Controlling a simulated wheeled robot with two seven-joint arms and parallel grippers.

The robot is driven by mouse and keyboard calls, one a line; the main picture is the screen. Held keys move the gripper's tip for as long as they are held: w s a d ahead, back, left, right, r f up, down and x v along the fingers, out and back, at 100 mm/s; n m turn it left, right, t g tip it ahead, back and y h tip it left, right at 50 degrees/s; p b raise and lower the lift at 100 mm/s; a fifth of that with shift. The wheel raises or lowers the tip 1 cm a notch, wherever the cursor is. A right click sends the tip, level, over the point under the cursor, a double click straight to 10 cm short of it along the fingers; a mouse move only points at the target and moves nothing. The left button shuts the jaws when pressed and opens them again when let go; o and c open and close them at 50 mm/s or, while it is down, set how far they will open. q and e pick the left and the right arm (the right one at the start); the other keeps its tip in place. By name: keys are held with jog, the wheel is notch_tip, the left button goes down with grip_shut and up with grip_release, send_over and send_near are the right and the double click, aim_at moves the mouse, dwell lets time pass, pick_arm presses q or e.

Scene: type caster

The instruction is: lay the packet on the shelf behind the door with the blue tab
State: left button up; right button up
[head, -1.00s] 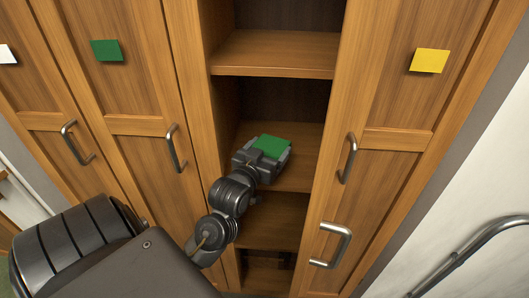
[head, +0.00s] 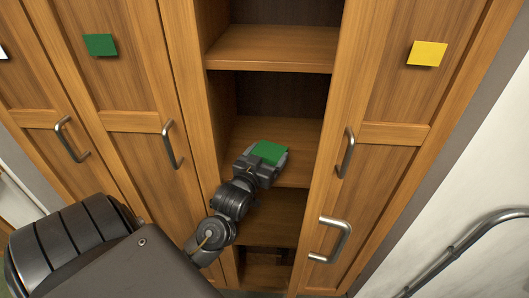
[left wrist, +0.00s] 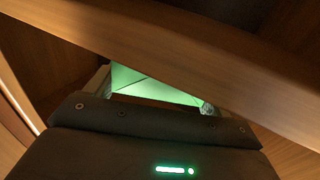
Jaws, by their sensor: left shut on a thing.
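The packet (head: 270,152) is flat and green. My left gripper (head: 262,162) is shut on it, in the opening of a doorless-looking middle column, over a middle shelf (head: 300,172). I cannot tell whether the packet touches that shelf. In the left wrist view the packet (left wrist: 150,86) shows bright green between the fingers, partly hidden behind a wooden board (left wrist: 200,60) that crosses the picture. No blue tab is in view. My right gripper is not in view.
A door with a green tab (head: 100,45) is at the left, and a door with a yellow tab (head: 427,53) at the right. An upper shelf (head: 272,47) lies above my gripper. Metal handles (head: 346,152) and (head: 329,240) stick out by the opening's right side.

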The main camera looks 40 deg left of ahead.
pick_arm(q)
jog(key=o, duration=1.9)
jog(key=shift+f, duration=0.3)
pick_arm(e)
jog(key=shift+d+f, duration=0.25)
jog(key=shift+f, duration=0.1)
pick_arm(q)
jog(key=v, duration=0.4)
jog(key=p+v, duration=0.1)
jog(key=v, duration=0.7)
jog(key=shift+d+r+p, duration=0.25)
jog(key=shift+d+p, duration=0.05)
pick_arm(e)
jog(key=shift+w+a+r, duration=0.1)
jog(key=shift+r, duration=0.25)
pick_arm(q)
jog(key=shift+w+d+r, duration=0.1)
jog(key=shift+r, duration=0.05)
